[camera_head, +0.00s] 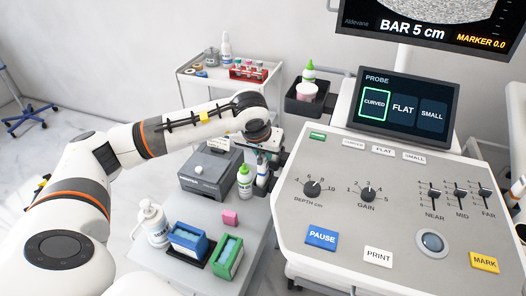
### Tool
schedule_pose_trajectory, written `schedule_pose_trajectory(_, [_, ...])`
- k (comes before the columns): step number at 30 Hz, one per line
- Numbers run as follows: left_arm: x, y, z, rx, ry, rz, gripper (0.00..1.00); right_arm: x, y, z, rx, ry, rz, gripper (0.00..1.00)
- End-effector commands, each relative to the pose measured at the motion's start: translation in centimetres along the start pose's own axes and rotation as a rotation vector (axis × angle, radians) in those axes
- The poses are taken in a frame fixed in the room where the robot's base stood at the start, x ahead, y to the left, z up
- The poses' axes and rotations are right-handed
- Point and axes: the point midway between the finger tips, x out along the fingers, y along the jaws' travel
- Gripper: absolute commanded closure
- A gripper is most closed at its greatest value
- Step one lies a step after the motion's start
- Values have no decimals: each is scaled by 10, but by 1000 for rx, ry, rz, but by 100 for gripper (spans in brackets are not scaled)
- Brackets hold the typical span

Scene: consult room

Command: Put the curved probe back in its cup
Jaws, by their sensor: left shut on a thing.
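My left gripper (270,154) is beside the upper left edge of the ultrasound console (330,235), above the back of the near cart. It is shut on what seems to be the curved probe, which is mostly hidden by the hand. No cup can be made out clearly. Labels reading CURVED (354,143), FLAT (384,150) and SMALL (414,157) run along the console's top edge. The touch screen (403,108) shows CURVED outlined in green. My right gripper is out of view.
The near cart holds a grey box (207,170), a green-capped bottle (245,182), a pump bottle (153,222), a blue box (188,241), a green box (227,258) and a pink block (230,218). A black bin (304,104) and another cart (205,84) stand behind.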

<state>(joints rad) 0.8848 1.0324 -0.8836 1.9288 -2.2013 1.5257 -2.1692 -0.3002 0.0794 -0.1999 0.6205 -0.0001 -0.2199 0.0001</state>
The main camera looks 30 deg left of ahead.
Motion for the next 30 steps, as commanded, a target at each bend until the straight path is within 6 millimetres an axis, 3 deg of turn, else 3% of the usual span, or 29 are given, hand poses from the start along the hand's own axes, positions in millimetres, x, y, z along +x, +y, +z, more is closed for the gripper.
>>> schedule_pose_trajectory(27, [4,0,-2,0,-1,0,100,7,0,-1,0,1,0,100])
schedule_pose_trajectory(28, [4,0,-2,0,-1,0,75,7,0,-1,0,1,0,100])
schedule_pose_trajectory(30, [4,0,-2,0,-1,0,64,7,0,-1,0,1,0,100])
